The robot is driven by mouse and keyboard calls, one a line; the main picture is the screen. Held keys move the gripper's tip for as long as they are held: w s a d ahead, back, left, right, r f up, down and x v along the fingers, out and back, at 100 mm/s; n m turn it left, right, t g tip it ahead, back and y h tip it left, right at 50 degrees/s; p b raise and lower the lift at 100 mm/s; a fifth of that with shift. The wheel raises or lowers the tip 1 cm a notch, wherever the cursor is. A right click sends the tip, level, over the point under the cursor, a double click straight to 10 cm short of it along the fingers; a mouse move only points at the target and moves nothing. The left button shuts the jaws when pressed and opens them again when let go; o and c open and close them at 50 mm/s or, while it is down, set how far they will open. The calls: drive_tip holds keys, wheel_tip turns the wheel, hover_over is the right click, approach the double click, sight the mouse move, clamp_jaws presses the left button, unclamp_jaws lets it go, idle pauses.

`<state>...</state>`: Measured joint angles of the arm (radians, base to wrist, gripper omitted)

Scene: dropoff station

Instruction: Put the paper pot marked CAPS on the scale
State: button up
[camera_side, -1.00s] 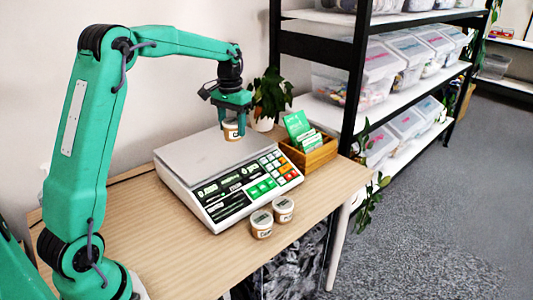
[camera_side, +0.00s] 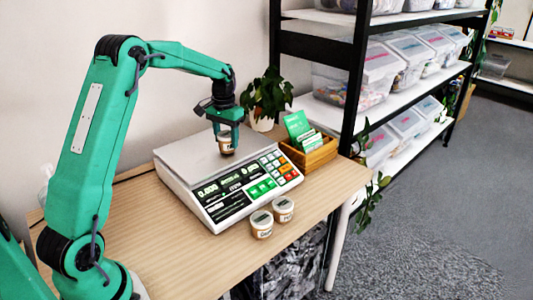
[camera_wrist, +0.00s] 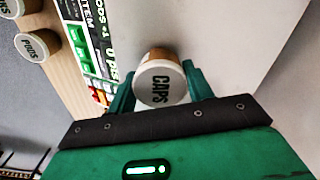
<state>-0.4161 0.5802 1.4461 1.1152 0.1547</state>
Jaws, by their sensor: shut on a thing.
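The paper pot marked CAPS (camera_wrist: 160,84) is between the fingers of my gripper (camera_side: 226,140) in the wrist view, its white lid facing the camera. In the side view the brown pot (camera_side: 226,147) looks upright, at or just above the scale's grey plate. I cannot tell whether its base touches. My gripper is shut on it. The scale (camera_side: 185,163) stands on the wooden table, its keypad facing the front; its plate also shows in the wrist view (camera_wrist: 235,30).
Two other lidded pots (camera_side: 262,225) (camera_side: 283,210) stand on the table (camera_side: 175,255) in front of the scale. In the wrist view one is marked PODS (camera_wrist: 38,45). A wooden box of green cards (camera_side: 310,152) and a potted plant (camera_side: 267,97) stand right of and behind the scale.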

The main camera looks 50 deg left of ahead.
sight(226, 134)
drive_tip(key=shift+f, duration=0.2)
drive_tip(key=shift+f, duration=0.1)
drive_tip(key=o, duration=1)
wheel_tip(226, 134, up, 12)
drive_tip(key=shift+r, duration=0.1)
idle(0.3)
idle(0.4)
